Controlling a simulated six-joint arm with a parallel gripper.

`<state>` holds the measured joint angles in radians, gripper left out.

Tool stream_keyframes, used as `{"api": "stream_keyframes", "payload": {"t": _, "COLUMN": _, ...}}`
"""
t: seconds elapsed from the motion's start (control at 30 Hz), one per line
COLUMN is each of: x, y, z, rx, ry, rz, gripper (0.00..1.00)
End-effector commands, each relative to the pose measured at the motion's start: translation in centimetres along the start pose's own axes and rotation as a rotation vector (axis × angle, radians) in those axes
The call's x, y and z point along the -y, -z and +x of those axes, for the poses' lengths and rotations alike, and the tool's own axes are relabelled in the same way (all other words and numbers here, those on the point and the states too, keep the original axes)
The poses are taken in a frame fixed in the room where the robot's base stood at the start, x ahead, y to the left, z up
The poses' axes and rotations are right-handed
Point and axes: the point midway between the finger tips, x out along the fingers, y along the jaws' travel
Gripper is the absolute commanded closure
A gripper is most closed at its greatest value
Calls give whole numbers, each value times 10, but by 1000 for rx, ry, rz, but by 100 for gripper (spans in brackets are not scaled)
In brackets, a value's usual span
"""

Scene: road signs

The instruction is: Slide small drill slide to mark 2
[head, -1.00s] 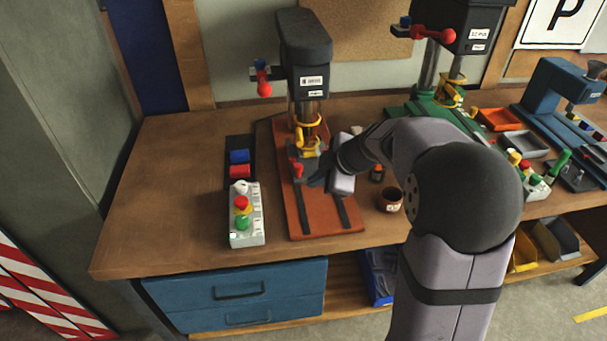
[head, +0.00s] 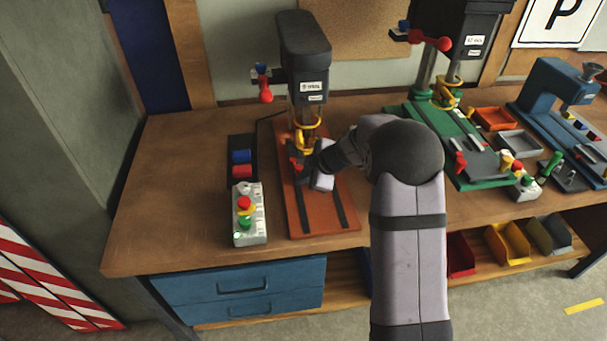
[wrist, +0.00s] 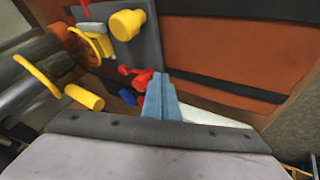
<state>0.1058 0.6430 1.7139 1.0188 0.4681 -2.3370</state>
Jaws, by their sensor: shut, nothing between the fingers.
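The small drill (head: 303,55) stands at the back of the workbench, with a dark head and yellow parts below it. Its orange base (head: 318,222) has two dark rails running front to back. The slide is a grey plate, mostly hidden by my arm in the head view; the wrist view shows the plate (wrist: 150,52) with a red handle (wrist: 137,77) at its edge. My gripper (wrist: 160,82) is shut and empty, its bluish fingers right beside the red handle. I cannot tell whether they touch. The numbered marks are not readable.
A button box (head: 248,215) with red, yellow and green buttons stands left of the base. A larger green drill (head: 470,180) and a blue machine (head: 550,95) stand to the right. The front part of the orange base is clear.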

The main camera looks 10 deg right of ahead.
Motion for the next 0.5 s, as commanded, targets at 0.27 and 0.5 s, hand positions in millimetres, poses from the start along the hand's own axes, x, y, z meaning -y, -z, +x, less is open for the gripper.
{"api": "stream_keyframes", "payload": {"t": 0.27, "x": 0, "y": 0, "z": 0, "rx": 0, "ry": 0, "rz": 0, "gripper": 100}}
{"api": "stream_keyframes", "payload": {"t": 0.5, "x": -8, "y": 0, "z": 10, "rx": -7, "ry": -3, "rz": -4, "gripper": 100}}
